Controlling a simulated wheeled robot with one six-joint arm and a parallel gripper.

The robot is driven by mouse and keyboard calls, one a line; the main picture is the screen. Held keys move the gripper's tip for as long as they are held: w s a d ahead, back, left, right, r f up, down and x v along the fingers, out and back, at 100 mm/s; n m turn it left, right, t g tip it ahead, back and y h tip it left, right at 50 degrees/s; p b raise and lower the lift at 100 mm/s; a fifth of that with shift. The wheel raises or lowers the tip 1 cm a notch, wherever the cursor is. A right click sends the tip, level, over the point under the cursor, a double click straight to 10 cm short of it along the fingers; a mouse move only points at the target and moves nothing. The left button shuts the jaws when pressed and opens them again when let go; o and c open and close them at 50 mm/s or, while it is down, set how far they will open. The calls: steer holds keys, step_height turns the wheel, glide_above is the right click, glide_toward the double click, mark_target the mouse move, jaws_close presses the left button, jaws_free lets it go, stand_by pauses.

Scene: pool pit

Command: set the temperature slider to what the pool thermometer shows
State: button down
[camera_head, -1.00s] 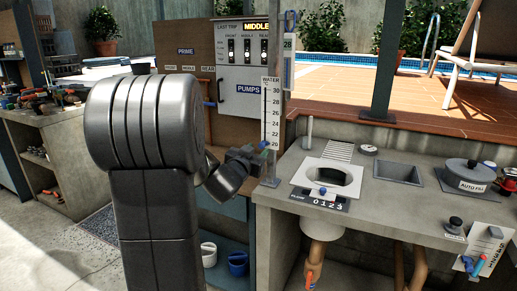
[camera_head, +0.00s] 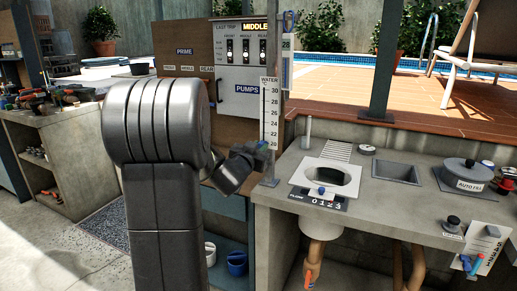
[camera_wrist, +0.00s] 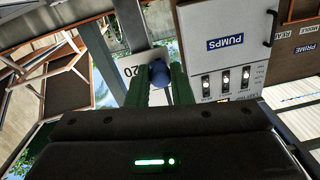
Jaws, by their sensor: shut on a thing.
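The temperature slider is a tall white WATER scale (camera_head: 271,105) with numbers from the low twenties up to 30, on the side of the wooden panel. Its blue knob (camera_wrist: 159,75) shows in the wrist view between my two green fingers, beside a printed 20. My gripper (camera_head: 263,146) is shut on this knob, near the bottom of the scale in the head view. The knob is mostly hidden by the fingers there. A narrow panel reading 28 (camera_head: 287,44) hangs right of the pump cabinet; I cannot tell for sure that it is the pool thermometer.
The grey PUMPS cabinet (camera_head: 241,55) is just above and left of the scale. A metal post stands close to the scale's right side. The concrete counter (camera_head: 400,215) with a skimmer opening (camera_head: 330,178) is to the right. The pool lies behind.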

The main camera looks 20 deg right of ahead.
step_height(320, 180, up, 14)
steer(key=p, duration=1.3)
steer(key=c, duration=1.3)
jaws_free()
steer(key=b+v, duration=0.1)
steer(key=v, duration=1.3)
steer(key=shift+w+d, duration=0.1)
steer(key=x, duration=0.9)
steer(key=f+x, duration=0.1)
steer(key=x, duration=0.4)
